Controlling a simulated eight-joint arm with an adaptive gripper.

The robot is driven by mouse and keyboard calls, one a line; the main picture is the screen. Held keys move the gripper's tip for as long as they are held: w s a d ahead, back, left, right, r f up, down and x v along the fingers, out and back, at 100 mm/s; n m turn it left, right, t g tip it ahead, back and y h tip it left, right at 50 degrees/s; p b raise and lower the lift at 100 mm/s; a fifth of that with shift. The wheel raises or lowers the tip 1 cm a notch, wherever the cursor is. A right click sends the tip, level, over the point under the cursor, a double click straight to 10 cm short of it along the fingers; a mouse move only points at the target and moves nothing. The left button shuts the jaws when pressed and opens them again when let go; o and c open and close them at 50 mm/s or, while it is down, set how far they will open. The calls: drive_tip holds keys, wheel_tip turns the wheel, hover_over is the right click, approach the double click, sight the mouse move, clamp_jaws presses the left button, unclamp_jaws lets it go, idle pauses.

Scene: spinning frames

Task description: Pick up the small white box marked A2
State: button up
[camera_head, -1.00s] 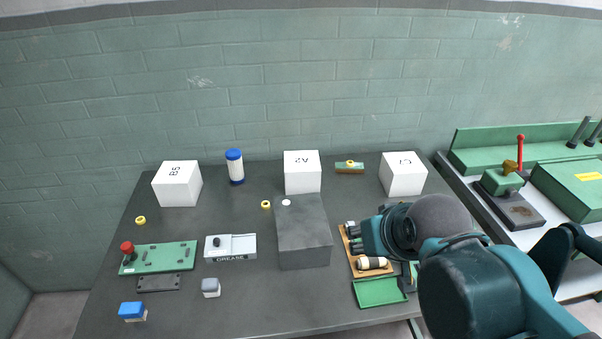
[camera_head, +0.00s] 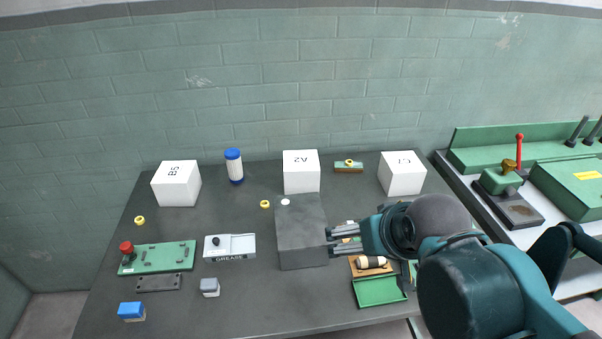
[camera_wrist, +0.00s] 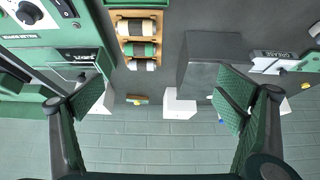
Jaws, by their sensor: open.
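The small white box marked A2 (camera_head: 301,174) stands at the back of the dark table, near the wall, behind a grey block. In the wrist view, which looks upside down, the box (camera_wrist: 179,106) shows between the fingers, past the grey block, with its label not readable. My gripper (camera_head: 333,241) is at the right side of the grey block, in front and to the right of A2. In the wrist view my gripper (camera_wrist: 160,96) has its green-padded fingers wide apart, with nothing held between them.
The grey block (camera_head: 304,245) stands between the table front and A2. White boxes B5 (camera_head: 177,185) and C1 (camera_head: 402,174) stand to either side. A blue-capped white bottle (camera_head: 235,168) and a small green piece (camera_head: 348,168) flank A2. A wooden rack (camera_head: 371,266) lies below my gripper.

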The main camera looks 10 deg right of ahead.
drive_tip(key=w+a+r+m+g+p, duration=0.1)
drive_tip(key=w+r+m+g+p, duration=0.1)
drive_tip(key=w+r+m+p, duration=0.45)
drive_tip(key=m+g+p, duration=0.5)
drive_tip(key=m+p, duration=0.7)
hover_over(302, 160)
wheel_tip(302, 160, down, 7)
drive_tip(key=shift+s+d+r, duration=0.1)
drive_tip(key=shift+s+d, duration=0.05)
drive_tip(key=shift+w+f+m+p, duration=0.25)
drive_tip(key=shift+w+f+p, duration=0.05)
drive_tip(key=shift+f, duration=0.2)
drive_tip(key=shift+f, duration=1.25)
